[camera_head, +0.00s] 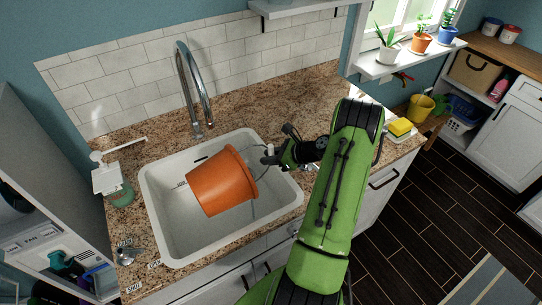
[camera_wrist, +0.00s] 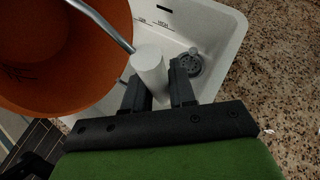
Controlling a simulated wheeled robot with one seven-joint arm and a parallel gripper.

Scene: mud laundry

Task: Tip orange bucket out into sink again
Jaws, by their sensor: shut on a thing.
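The orange bucket (camera_head: 217,183) hangs tilted on its side over the white sink (camera_head: 161,237), its mouth facing right toward my arm. My gripper (camera_head: 270,155) is at the bucket's right, above the sink's right side. In the wrist view my gripper (camera_wrist: 158,92) is shut on the white grip of the bucket's wire handle (camera_wrist: 149,68). The bucket (camera_wrist: 60,95) fills the left of that view, its inside showing no visible contents. The sink's drain (camera_wrist: 190,63) shows beyond the fingers.
A chrome faucet (camera_head: 193,95) stands behind the sink. A soap dispenser bottle (camera_head: 122,194) is on the left of the granite counter (camera_head: 262,99). A yellow sponge (camera_head: 400,127) lies at the counter's right end. Potted plants (camera_head: 389,53) stand on the window shelf.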

